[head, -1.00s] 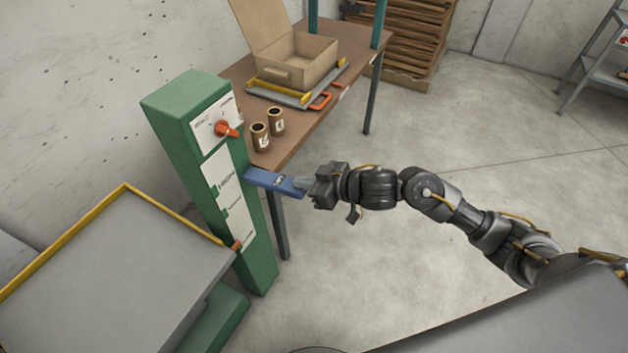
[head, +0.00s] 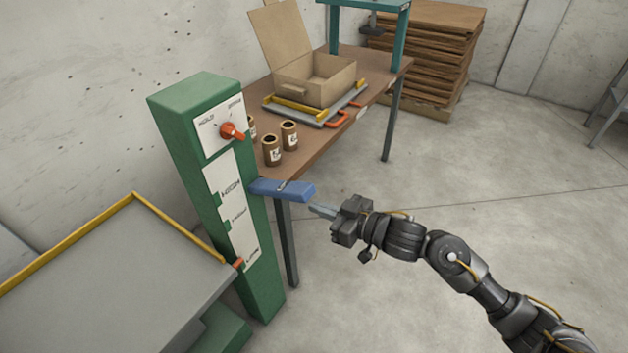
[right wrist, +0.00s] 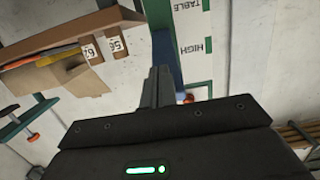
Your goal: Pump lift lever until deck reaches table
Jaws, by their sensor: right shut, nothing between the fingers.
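The green lift column (head: 185,135) stands left of centre in the head view. Its blue lever (head: 285,190) sticks out to the right, roughly level. The grey deck (head: 120,275) with yellow edges is at lower left, below the table top (head: 335,122). An orange pointer (head: 239,264) sits low on the column's white scale. My right gripper (head: 314,208) is shut and empty, just below and right of the lever's free end. In the right wrist view its fingers (right wrist: 157,88) point towards the blue lever (right wrist: 165,55), with TABLE and HIGH marks beside it. My left gripper is not in view.
An orange knob (head: 229,131) is on the column's top panel. The table holds several brown cans (head: 289,135) and an open cardboard box (head: 315,80) on a tray. Stacked boards (head: 425,50) stand behind.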

